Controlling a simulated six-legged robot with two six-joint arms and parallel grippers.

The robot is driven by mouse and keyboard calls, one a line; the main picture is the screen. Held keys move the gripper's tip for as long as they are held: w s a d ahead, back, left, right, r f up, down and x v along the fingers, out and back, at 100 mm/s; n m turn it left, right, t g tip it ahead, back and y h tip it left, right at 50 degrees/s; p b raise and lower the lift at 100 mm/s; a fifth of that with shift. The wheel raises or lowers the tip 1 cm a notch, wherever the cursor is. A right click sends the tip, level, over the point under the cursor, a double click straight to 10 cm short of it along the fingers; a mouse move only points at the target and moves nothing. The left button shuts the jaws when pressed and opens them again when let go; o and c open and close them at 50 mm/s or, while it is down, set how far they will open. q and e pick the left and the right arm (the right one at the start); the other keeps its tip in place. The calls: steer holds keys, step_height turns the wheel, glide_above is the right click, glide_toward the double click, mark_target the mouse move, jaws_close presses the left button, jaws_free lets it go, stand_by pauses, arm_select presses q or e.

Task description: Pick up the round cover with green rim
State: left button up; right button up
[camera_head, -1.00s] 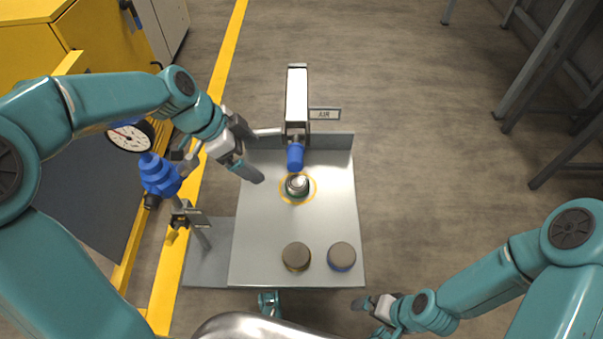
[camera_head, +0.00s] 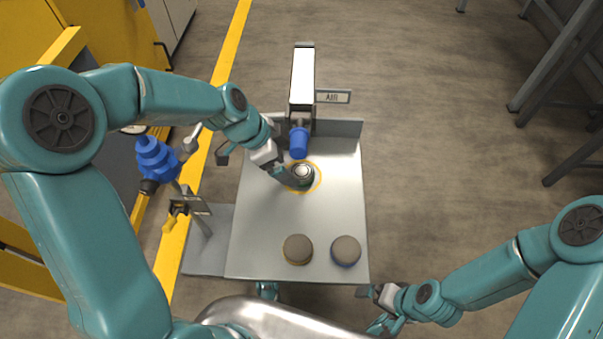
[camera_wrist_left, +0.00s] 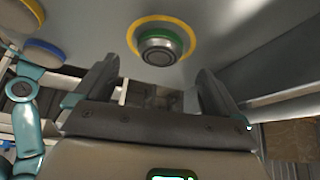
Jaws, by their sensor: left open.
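The round cover with green rim (camera_head: 302,173) sits inside a yellow ring on the grey metal plate (camera_head: 265,225). In the left wrist view the green-rimmed cover (camera_wrist_left: 160,46) shows its grey face and green band, beyond and between the fingers. My left gripper (camera_head: 285,172) is at the cover's left side in the head view. In the left wrist view my left gripper (camera_wrist_left: 157,80) is open with nothing between its fingers. Whether a finger touches the cover cannot be told. My right gripper (camera_head: 373,294) is low, off the plate's front right corner; its jaws are unclear.
A yellow-rimmed cover (camera_head: 298,249) and a blue-rimmed cover (camera_head: 346,251) lie toward the plate's front. A blue valve (camera_head: 156,161) stands at left.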

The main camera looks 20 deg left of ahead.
mark_target(301, 171)
arm_select(q)
steer(key=b+x, duration=0.1)
steer(key=x, duration=0.4)
steer(key=shift+b, duration=0.3)
steer(key=shift+r, duration=0.15)
steer(key=c, duration=1.3)
